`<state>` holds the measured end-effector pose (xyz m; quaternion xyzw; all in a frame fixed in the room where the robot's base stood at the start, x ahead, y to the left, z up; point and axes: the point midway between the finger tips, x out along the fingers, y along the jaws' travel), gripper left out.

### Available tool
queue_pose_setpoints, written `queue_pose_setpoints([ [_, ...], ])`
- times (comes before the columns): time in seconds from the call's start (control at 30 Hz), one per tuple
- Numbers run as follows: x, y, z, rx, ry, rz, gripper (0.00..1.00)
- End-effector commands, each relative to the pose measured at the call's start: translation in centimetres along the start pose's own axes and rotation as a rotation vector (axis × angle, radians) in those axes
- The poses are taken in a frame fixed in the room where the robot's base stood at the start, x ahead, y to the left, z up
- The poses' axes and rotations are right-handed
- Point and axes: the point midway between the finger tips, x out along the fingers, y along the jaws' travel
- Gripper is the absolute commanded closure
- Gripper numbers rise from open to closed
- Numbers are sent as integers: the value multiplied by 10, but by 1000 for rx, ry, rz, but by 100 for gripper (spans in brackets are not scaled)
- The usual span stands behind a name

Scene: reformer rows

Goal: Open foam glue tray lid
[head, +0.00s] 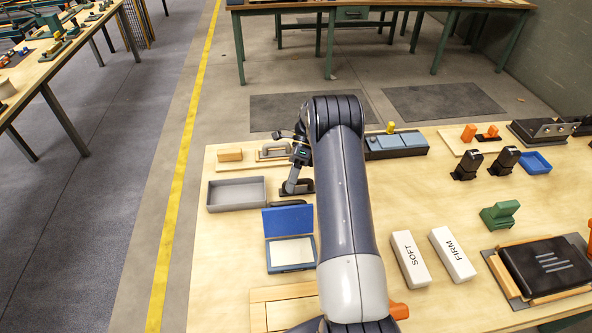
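The blue tray (291,268) stands on the wooden bench, left of my arm. It has a pale white inside, and I take it for the foam glue tray. Its blue lid (288,220) is raised at the back edge, so the white inside shows. A small dark piece sits just behind the lid. My gripper (288,147) is beyond the tray, over the far left part of the bench and apart from the lid. Its fingers are small and partly hidden by my wrist, so I cannot tell if they are open.
A grey open bin (237,194) stands left of the lid. A dark tool (297,187) lies near my gripper. SOFT (410,259) and FIRM (452,255) white blocks lie right of my arm. A blue-topped box (397,144) is at the back. Bare bench lies left of the tray.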

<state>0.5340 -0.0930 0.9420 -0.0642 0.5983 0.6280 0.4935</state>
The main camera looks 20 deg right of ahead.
Motion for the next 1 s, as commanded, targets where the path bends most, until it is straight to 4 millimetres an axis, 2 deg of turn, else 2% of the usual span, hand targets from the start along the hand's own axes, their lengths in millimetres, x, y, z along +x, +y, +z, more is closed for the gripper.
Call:
queue_pose_setpoints([
  [0.17,-29,-2,-1,0,0,-3,59],
  [0.23,-41,2,1,1,0,0,59],
  [0.4,-54,2,1,1,1,1,59],
  [1.0,-59,0,-1,1,1,1,59],
])
